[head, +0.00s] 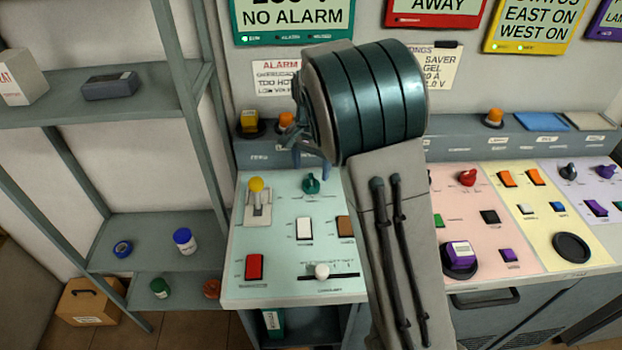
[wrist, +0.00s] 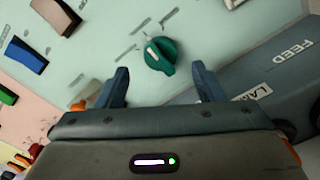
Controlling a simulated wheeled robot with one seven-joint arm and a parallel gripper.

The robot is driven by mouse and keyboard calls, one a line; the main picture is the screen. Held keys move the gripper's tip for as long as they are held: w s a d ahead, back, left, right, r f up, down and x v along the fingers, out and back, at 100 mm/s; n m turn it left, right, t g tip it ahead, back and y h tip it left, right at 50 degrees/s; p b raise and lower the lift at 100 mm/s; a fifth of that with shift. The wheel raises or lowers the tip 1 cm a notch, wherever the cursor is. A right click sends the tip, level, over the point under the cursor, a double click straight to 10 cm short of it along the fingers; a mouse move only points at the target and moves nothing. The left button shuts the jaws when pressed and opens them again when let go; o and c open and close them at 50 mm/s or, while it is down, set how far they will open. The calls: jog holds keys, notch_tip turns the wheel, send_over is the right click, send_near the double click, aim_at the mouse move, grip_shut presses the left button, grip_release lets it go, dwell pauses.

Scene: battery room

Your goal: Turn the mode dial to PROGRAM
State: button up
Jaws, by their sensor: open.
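A teal-green dial (head: 310,184) stands near the back of the pale mint panel (head: 275,215); its labels are too small to read, so I cannot tell which mark is PROGRAM. In the wrist view the dial (wrist: 161,56) shows a white pointer line towards the upper left. My gripper (head: 311,168) is just behind and above the dial in the head view. In the wrist view its two blue-grey fingers are apart, one to each side of and below the dial, with nothing between them. I cannot see any contact with the dial.
A yellow-knobbed lever (head: 257,188) is left of the dial. A white rocker switch (head: 304,229), brown rocker (head: 345,226), red rocker (head: 255,267) and white slider (head: 322,271) are nearer. A raised ledge (head: 480,142) runs behind. A grey shelf (head: 110,80) stands left.

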aim_at(311, 179)
notch_tip(311, 179, down, 5)
jog(key=shift+f, duration=0.1)
dwell(0.3)
jog(key=c, duration=1)
